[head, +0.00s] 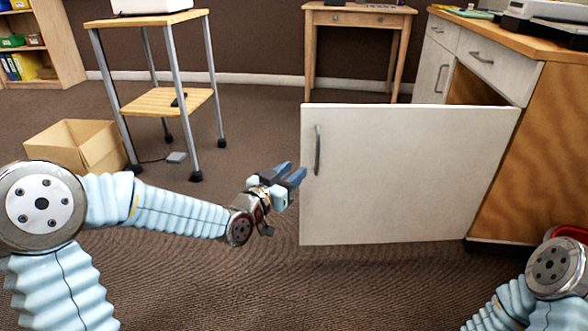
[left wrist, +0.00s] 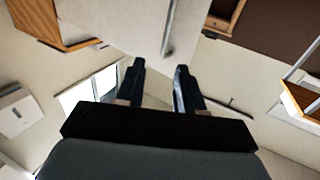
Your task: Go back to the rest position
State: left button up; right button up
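My left gripper (head: 290,174) is stretched out at the middle of the head view, just left of the open cabinet door. In the left wrist view its two fingers (left wrist: 160,80) stand apart with nothing between them. The white cabinet door (head: 400,180) is swung wide open, and its vertical metal handle (head: 317,150) is close to the fingertips but apart from them. The handle also shows beyond the fingers in the left wrist view (left wrist: 169,28). Part of my right arm is at the lower right of the head view; its gripper is out of view.
The wooden cabinet (head: 545,150) with drawers stands at the right. A wheeled stand (head: 155,20) and an open cardboard box (head: 75,145) are at the left. A wooden desk (head: 358,18) is at the back. Carpet (head: 240,285) around my left forearm is clear.

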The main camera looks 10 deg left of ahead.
pick_arm(q)
jog(key=s+d+f+n+g, duration=0.1)
jog(key=s+f+g, duration=0.1)
jog(key=f, duration=0.6)
jog(key=s+d+f+n+g+y, duration=0.1)
jog(key=s+f+g, duration=0.2)
jog(key=f, duration=0.5)
jog(key=s+d+f+n+g, duration=0.1)
jog(key=s+f+n+g, duration=0.1)
jog(key=f, duration=0.6)
jog(key=s+d+f+n+g+y, duration=0.15)
jog(key=s+f+g, duration=0.75)
jog(key=s+f, duration=1)
notch_tip(320, 180, up, 19)
jog(key=s+p, duration=0.2)
jog(key=p, duration=1.5)
jog(key=shift+s+d+f+p, duration=0.15)
jog(key=shift+s+d+p, duration=0.1)
jog(key=shift+p, duration=0.15)
jog(key=shift+h, duration=0.25)
jog(key=shift+w, duration=0.15)
